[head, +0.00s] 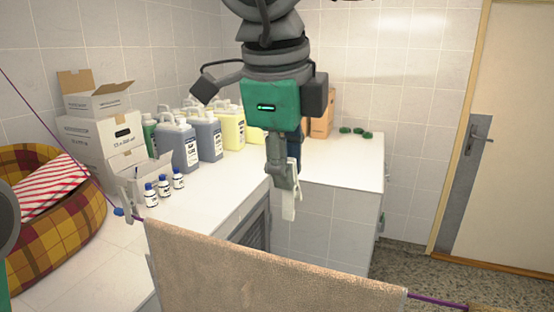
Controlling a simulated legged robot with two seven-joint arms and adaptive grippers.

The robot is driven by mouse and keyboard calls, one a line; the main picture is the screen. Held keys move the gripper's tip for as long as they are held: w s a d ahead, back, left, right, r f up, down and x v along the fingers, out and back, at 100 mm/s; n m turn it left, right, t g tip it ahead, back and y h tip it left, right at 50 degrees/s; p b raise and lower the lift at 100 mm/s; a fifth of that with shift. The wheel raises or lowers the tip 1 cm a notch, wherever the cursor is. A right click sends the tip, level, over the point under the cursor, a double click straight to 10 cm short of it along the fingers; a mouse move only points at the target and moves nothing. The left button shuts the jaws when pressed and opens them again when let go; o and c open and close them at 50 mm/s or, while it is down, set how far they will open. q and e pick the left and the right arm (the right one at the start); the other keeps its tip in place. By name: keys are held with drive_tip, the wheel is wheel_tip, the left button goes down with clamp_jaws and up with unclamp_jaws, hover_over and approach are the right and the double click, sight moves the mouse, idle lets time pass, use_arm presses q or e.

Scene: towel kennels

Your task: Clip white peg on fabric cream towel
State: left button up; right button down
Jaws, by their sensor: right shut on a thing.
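My right gripper (285,182) hangs down from the top middle of the head view, with its fingers shut on the white peg (289,206). The peg points downward, above and behind the towel's top edge in the picture, and looks apart from it. The cream towel (270,268) looks beige-brown and hangs over a purple line across the lower middle. Its lower part is cut off by the frame. My left gripper's fingers do not show; only a grey and green part of mine is at the left edge.
A grey peg (128,198) sits on the line left of the towel. A plaid pet bed (62,232) with a striped cloth is at left. Boxes (98,140), jugs (178,148) and small bottles (164,190) stand on the white counter (345,163). A door (505,130) is at right.

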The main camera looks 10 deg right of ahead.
sight(285, 215)
drive_tip(key=shift+s+d+f, duration=0.1)
drive_tip(key=shift+s+f, duration=0.45)
drive_tip(key=shift+s, duration=0.05)
drive_tip(key=b+x, duration=0.1)
drive_tip(key=x, duration=0.1)
drive_tip(key=b+x, duration=0.2)
drive_tip(key=a+b+x, duration=0.1)
drive_tip(key=x, duration=0.2)
drive_tip(key=shift+a+f, duration=0.15)
drive_tip(key=shift+f, duration=0.05)
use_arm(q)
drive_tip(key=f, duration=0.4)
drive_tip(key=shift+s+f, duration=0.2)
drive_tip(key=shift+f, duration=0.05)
use_arm(e)
drive_tip(key=shift+s, duration=0.1)
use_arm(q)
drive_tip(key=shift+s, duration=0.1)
use_arm(e)
drive_tip(key=shift+s+a, duration=0.1)
drive_tip(key=shift+a, duration=0.05)
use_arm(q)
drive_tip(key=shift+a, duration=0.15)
use_arm(e)
drive_tip(key=shift+a, duration=0.15)
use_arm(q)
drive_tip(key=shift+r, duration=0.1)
use_arm(e)
drive_tip(key=shift+r, duration=0.1)
